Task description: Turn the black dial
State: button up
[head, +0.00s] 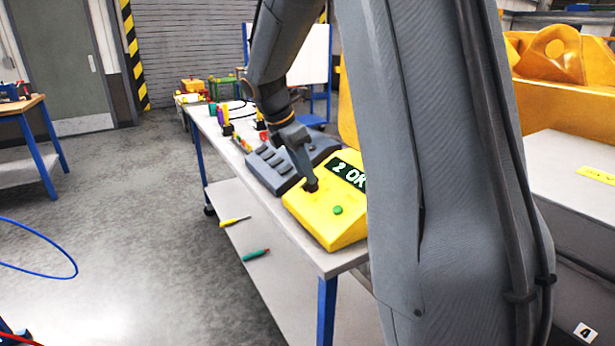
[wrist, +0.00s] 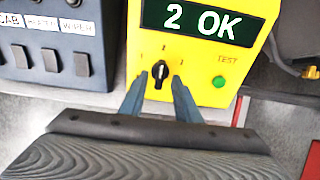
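The black dial (wrist: 159,74) sits on the front of a yellow box (wrist: 198,62), below a display (wrist: 200,19) that reads "2 OK". Its pointer is near upright, toward the middle mark. My gripper (wrist: 158,82) has its two fingers apart, one on each side of the dial, with a visible gap to it on both sides. How near the fingertips are in depth I cannot tell.
A green button (wrist: 219,81) marked TEST is right of the dial; it also shows in the head view (head: 337,210). A grey switch box (wrist: 45,48) stands to the left. Tools stand farther along the bench (head: 215,137), and two screwdrivers (head: 256,254) lie on its lower shelf.

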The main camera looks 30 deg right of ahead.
jog(key=shift+x, duration=1.3)
jog(key=c, duration=0.7)
